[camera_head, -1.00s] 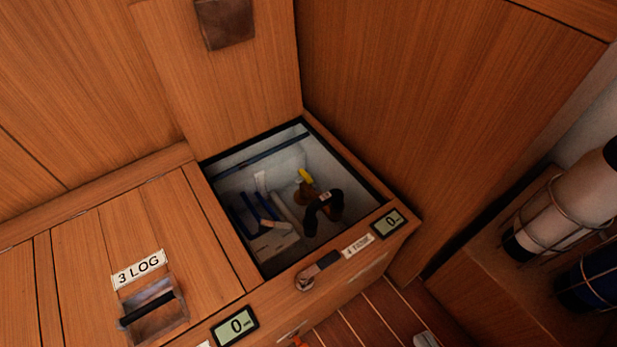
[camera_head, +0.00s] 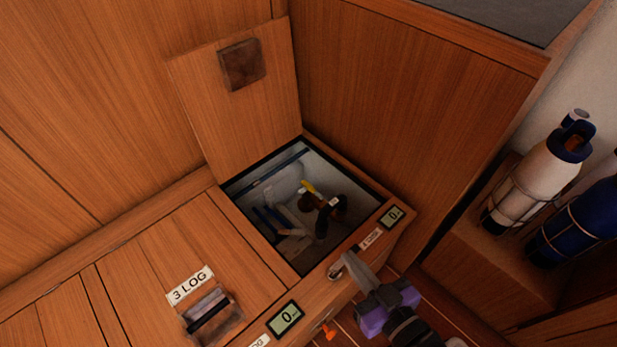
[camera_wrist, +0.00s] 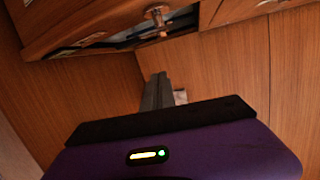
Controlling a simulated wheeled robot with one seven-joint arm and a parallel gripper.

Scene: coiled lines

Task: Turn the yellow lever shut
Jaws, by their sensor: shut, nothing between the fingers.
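The yellow lever (camera_head: 308,187) is small and sits inside the open locker (camera_head: 232,190), on a brownish valve (camera_head: 309,201) beside a black curved fitting (camera_head: 330,211). My gripper (camera_head: 352,262) is outside the locker, in front of its front panel at the lower right, with its purple body (camera_head: 388,308) below. Its fingers are together and empty, close to the metal latch on the front edge; I cannot tell whether they touch it. In the wrist view the fingers (camera_wrist: 158,90) point toward the wood panel. The lever is not recognizable there.
The raised lid (camera_head: 235,110) leans at the back of the locker. Blue and white items (camera_head: 285,225) lie inside it. A display (camera_head: 392,216) sits on the front rim. Caged bottles (camera_head: 540,185) stand at right.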

